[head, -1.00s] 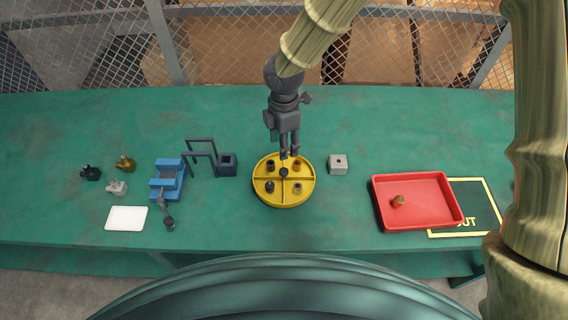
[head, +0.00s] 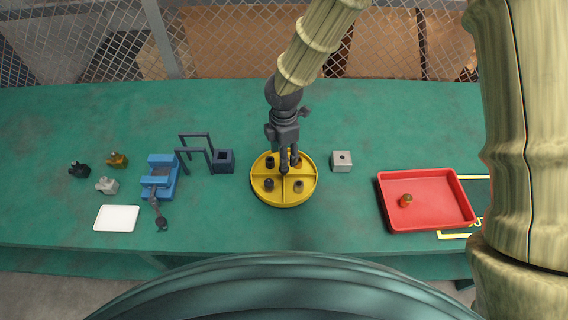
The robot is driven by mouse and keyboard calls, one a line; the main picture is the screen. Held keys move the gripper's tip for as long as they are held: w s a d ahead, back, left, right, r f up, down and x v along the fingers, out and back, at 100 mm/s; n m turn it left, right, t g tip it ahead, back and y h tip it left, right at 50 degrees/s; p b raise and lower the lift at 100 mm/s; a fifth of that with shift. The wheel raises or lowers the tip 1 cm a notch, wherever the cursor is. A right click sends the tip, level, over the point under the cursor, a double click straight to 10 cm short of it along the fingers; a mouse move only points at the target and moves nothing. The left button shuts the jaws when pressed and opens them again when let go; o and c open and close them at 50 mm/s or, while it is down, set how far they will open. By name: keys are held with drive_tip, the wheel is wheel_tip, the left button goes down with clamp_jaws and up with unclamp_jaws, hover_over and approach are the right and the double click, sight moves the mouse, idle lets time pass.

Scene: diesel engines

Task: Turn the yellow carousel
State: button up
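The yellow carousel (head: 284,199) is a round, shallow tray on the green bench, split into quarters by raised dividers. A small dark or brownish part stands in each quarter. My gripper (head: 285,169) points down over the carousel's middle, with its fingertips at the central hub. The fingers look close together and hide the dark hub knob. I cannot tell whether they are closed on it.
A grey block (head: 342,161) stands right of the carousel, and a red tray (head: 428,221) holds a brass part (head: 406,201). A dark square socket (head: 223,161), dark frame (head: 196,148) and blue fixture (head: 160,178) stand left. A white plate (head: 117,218) lies farther left.

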sight(284, 173)
drive_tip(key=shift+f+p, duration=0.4)
drive_tip(key=shift+f, duration=2.75)
clamp_jaws()
